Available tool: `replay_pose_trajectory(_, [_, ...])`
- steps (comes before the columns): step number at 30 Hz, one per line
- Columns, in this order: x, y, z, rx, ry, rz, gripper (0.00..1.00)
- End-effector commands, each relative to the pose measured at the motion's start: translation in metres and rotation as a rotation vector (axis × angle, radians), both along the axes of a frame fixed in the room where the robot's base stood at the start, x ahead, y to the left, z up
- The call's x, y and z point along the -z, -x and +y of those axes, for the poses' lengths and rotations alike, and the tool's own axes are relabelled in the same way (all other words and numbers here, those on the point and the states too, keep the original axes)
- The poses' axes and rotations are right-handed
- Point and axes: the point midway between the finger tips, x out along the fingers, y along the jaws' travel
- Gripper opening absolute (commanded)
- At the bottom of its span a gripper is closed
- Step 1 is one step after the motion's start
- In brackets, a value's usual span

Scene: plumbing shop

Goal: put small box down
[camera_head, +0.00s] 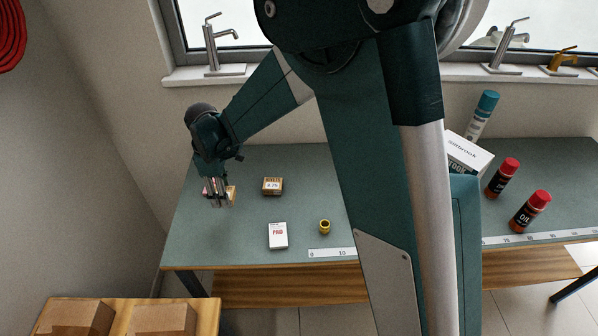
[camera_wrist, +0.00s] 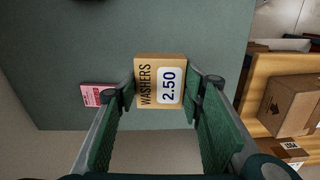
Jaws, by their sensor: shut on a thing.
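My gripper (camera_head: 218,203) is over the left end of the green-topped bench (camera_head: 300,165), pointing down. It is shut on a small tan box (camera_wrist: 160,80) labelled "WASHERS 2.50", held between the fingertips in the wrist view. In the head view the same tan box (camera_head: 232,194) shows partly behind the fingers. I cannot tell whether its underside touches the bench. A pink box (camera_wrist: 97,94) lies on the bench close beside the held box; the fingers mostly hide it in the head view.
A brown labelled box (camera_head: 272,186), a white box (camera_head: 278,236) and a brass fitting (camera_head: 325,226) stand to the right. A ruler strip (camera_head: 333,253) runs along the front edge. Cartons (camera_head: 164,320) sit on a wooden surface at lower left. Bench behind the brown box is clear.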

Motion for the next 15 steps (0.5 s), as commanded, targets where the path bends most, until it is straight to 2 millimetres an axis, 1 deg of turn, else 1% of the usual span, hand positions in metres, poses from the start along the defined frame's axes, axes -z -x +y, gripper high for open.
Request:
replay_pose_trajectory(1, [0.000, -0.010, -0.008, 0.002, 0.000, 0.000, 0.26])
replay_pose_trajectory(8, [-0.001, -0.058, -0.048, -0.008, 0.000, 0.000, 0.26])
replay_pose_trajectory(12, [-0.002, -0.089, -0.078, -0.015, 0.000, 0.000, 0.26])
replay_pose_trajectory(14, [-0.002, -0.100, -0.090, -0.019, 0.000, 0.000, 0.26])
replay_pose_trajectory(15, [-0.002, -0.108, -0.100, -0.021, 0.000, 0.000, 0.26])
